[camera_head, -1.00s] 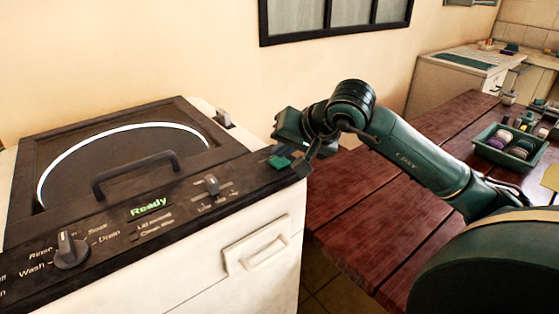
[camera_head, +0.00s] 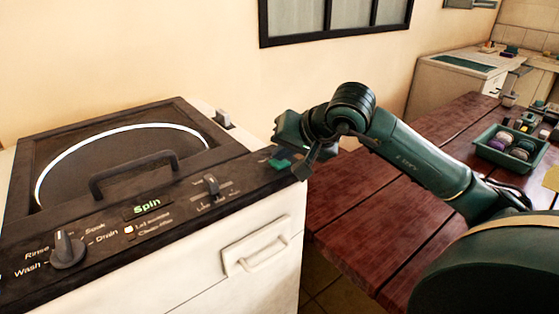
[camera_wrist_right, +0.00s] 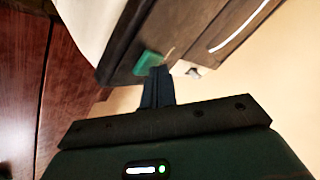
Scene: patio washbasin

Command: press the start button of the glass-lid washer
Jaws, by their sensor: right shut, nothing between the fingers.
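The washer (camera_head: 192,268) is white with a dark top and a dark lid (camera_head: 120,160) with a bright ring. Its display (camera_head: 147,207) reads "Spin" in green, and a small light (camera_head: 129,230) glows below it. The green start button (camera_head: 280,163) is at the right end of the panel; it also shows in the right wrist view (camera_wrist_right: 148,63). My right gripper (camera_head: 301,168) is shut and empty, its fingertips (camera_wrist_right: 159,71) right at the button. I cannot tell whether they touch it. My left gripper is not in view.
A dark knob (camera_head: 67,250) and a slider (camera_head: 211,187) sit on the panel, and a handle (camera_head: 148,170) spans the lid. A red-brown wooden table (camera_head: 350,205) stands on the right under my arm, with a green tray (camera_head: 511,148) of small items. A wall is behind.

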